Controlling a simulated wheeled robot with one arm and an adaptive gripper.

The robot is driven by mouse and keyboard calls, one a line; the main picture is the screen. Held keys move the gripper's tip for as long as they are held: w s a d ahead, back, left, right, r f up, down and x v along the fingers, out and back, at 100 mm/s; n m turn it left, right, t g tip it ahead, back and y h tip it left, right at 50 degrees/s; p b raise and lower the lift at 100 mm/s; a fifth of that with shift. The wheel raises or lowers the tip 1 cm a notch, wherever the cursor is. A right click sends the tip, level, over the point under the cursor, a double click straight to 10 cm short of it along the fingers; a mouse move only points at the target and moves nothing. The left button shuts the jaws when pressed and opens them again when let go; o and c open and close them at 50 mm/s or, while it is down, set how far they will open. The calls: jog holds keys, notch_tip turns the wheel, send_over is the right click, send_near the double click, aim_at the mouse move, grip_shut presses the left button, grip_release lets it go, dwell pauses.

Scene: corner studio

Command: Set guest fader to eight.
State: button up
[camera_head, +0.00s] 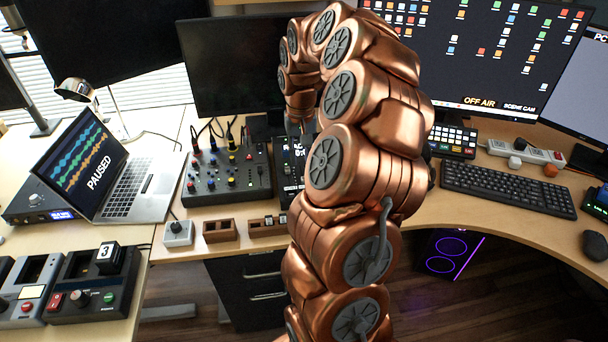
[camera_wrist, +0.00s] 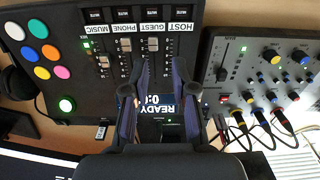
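The fader panel (camera_wrist: 75,32) lies below my gripper in the wrist view. It has labels HOST, GUEST, PHONE and another partly readable one. The guest fader (camera_wrist: 153,45) has a light cap in the GUEST column, close to that label. My gripper (camera_wrist: 160,60) is open, with its two dark fingers apart. The guest cap shows just past the fingertips, nearer the left finger; I cannot tell whether they touch. The host fader is hidden, apparently by the right finger. In the head view the panel (camera_head: 288,168) is mostly hidden behind my arm, and the gripper is hidden.
The phone fader (camera_wrist: 125,46) and another fader (camera_wrist: 104,61) stand close to the left finger. A knob mixer with plugged cables (camera_wrist: 265,80) is on the right. In the head view, a laptop (camera_head: 110,170), monitors and a keyboard (camera_head: 500,187) surround the panel.

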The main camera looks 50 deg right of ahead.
jog(key=shift+s+d+f, duration=0.1)
jog(key=shift+d+f, duration=0.2)
jog(key=shift+d, duration=0.35)
jog(key=shift+f+p, duration=0.55)
jog(key=shift+f, duration=3.25)
grip_shut()
